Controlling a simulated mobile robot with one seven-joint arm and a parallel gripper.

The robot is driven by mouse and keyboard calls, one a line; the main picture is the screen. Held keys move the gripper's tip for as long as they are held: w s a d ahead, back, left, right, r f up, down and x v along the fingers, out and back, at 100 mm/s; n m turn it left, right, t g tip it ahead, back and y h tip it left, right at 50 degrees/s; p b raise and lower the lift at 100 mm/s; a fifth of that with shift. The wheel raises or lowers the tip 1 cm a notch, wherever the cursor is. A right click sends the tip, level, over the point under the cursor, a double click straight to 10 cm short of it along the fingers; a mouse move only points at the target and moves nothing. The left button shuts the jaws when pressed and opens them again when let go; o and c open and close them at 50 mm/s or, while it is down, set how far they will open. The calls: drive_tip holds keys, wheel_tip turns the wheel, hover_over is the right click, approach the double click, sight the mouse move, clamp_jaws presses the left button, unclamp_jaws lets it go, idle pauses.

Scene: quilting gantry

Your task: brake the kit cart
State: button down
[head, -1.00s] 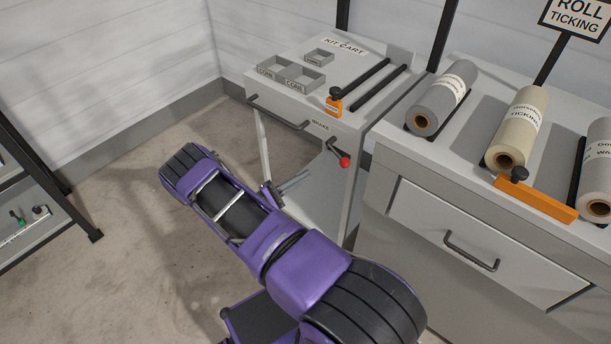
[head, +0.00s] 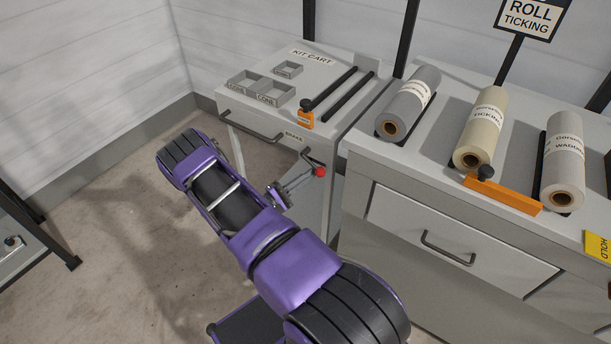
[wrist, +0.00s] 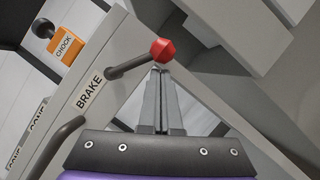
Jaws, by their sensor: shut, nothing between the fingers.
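The grey kit cart (head: 270,110) stands against the back wall in the head view. Its brake lever, marked BRAKE and ending in a red knob (head: 319,171), is on the front panel at the right. In the wrist view the red knob (wrist: 162,50) is just beyond the tips of my gripper (wrist: 159,72); I cannot tell whether they touch. My gripper (head: 302,180) is shut and empty, a little left of the knob in the head view. The lever arm (wrist: 128,67) slants up to the right toward the knob in the wrist view.
An orange chock (head: 305,118) and small trays (head: 262,90) sit on the cart top. A dark handle (head: 250,124) crosses its front. A counter (head: 360,150) with several fabric rolls and an orange bar (head: 500,193) stands close at the right. Open floor lies at the left.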

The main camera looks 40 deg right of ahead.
drive_tip(key=shift+s+d+r+n+t+b, duration=0.1)
drive_tip(key=shift+s+n+t+b, duration=0.1)
drive_tip(key=shift+n, duration=0.3)
drive_tip(key=shift+s+r+n+t+b, duration=0.1)
drive_tip(key=shift+n+t+b, duration=0.1)
drive_tip(key=shift+n, duration=0.3)
drive_tip(key=r+n+t, duration=0.1)
drive_tip(key=n, duration=0.2)
drive_tip(key=s+r+n+t+h, duration=0.1)
drive_tip(key=n+t, duration=0.1)
drive_tip(key=n, duration=0.2)
drive_tip(key=s+r+n+t, duration=0.1)
drive_tip(key=n+t, duration=0.1)
drive_tip(key=n, duration=0.1)
drive_tip(key=shift+s+d+r+p, duration=0.2)
drive_tip(key=shift+d+p, duration=0.1)
drive_tip(key=shift+d, duration=0.05)
drive_tip(key=n+t, duration=0.1)
drive_tip(key=r+n+t, duration=0.1)
drive_tip(key=n, duration=0.1)
drive_tip(key=shift+s+p, duration=0.1)
drive_tip(key=shift+p, duration=0.25)
drive_tip(key=shift+r, duration=0.35)
